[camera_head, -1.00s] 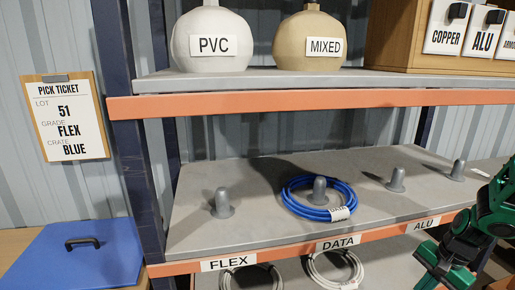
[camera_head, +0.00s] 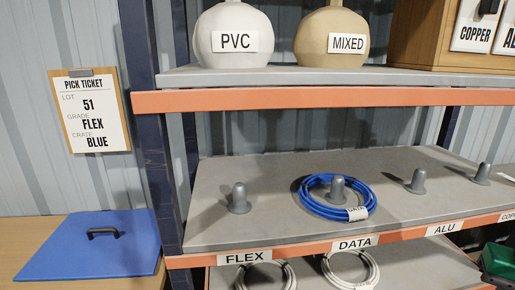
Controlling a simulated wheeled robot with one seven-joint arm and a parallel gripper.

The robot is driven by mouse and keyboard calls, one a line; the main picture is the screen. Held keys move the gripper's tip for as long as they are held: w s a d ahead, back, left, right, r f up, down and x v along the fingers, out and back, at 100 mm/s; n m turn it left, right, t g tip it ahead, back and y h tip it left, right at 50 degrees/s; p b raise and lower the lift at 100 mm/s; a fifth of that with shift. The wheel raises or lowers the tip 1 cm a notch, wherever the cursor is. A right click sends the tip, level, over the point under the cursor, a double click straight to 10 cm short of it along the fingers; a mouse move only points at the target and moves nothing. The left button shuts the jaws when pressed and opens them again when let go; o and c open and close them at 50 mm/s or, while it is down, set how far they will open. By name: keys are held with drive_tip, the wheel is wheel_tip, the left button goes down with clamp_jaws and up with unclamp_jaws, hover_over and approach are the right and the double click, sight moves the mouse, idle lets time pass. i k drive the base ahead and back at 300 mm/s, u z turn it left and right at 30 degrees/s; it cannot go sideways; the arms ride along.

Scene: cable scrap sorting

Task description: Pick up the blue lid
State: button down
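The blue lid (camera_head: 70,262) is a flat blue panel with a black bar handle (camera_head: 103,233) on top. It lies at the lower left, on a light wooden surface (camera_head: 40,208), left of the shelf's dark blue post. What is under the lid is hidden. My gripper is not in view, so its distance from the lid and whether it is open do not show.
The shelf post (camera_head: 151,150) stands just right of the lid. A blue cable coil (camera_head: 312,207) circles a grey peg on the middle shelf. A pick ticket (camera_head: 90,112) hangs above the lid, reading FLEX and BLUE. A green object (camera_head: 498,262) at the lower right edge is unclear.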

sight(121, 243)
drive_tip(key=u, duration=1.45)
